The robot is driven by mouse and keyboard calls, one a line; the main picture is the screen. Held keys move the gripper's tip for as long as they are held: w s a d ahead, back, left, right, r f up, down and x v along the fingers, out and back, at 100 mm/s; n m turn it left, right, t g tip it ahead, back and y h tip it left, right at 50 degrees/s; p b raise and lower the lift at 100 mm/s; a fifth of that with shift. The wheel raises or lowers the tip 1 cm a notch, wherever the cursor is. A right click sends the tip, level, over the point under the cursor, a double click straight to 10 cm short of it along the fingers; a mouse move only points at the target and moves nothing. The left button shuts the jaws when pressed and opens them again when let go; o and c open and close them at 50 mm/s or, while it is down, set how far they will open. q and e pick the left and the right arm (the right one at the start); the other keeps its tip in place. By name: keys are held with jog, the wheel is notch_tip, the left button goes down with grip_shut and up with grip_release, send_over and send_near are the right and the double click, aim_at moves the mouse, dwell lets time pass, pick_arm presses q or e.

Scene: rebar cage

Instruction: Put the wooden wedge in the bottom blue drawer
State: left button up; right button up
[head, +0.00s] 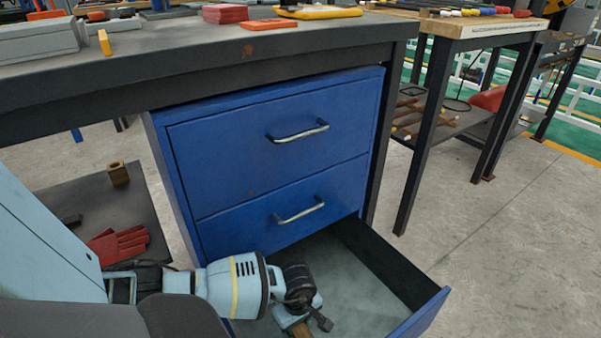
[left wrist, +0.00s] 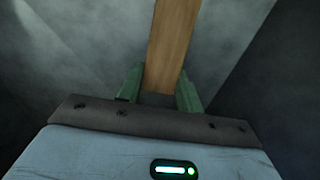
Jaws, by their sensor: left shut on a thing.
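The blue drawer cabinet stands under the workbench, and its bottom blue drawer (head: 425,314) is pulled open, with a grey floor inside. The two drawers above it are shut. My left gripper (head: 303,327) reaches over the open drawer and points down into it. It is shut on the wooden wedge (head: 299,331), which is mostly hidden by the gripper and the picture's lower edge. In the left wrist view the wedge (left wrist: 172,45) sits between the green fingers of my left gripper (left wrist: 159,88), with the grey drawer floor behind. Whether the wedge touches the floor I cannot tell. My right gripper is not in view.
The workbench top (head: 150,45) overhangs the cabinet and holds a grey box (head: 40,42) and red blocks (head: 225,13). Red gloves (head: 118,245) and a small wooden block (head: 118,173) lie on a dark surface at left. Clear floor lies right of the drawer.

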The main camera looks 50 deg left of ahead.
aim_at(298, 333)
pick_arm(q)
jog(key=shift+f, duration=0.1)
notch_tip(298, 333, down, 5)
jog(key=shift+r+b, duration=0.1)
jog(key=shift+b, duration=1.15)
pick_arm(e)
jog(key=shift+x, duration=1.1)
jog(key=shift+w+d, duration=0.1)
pick_arm(q)
jog(key=o, duration=1)
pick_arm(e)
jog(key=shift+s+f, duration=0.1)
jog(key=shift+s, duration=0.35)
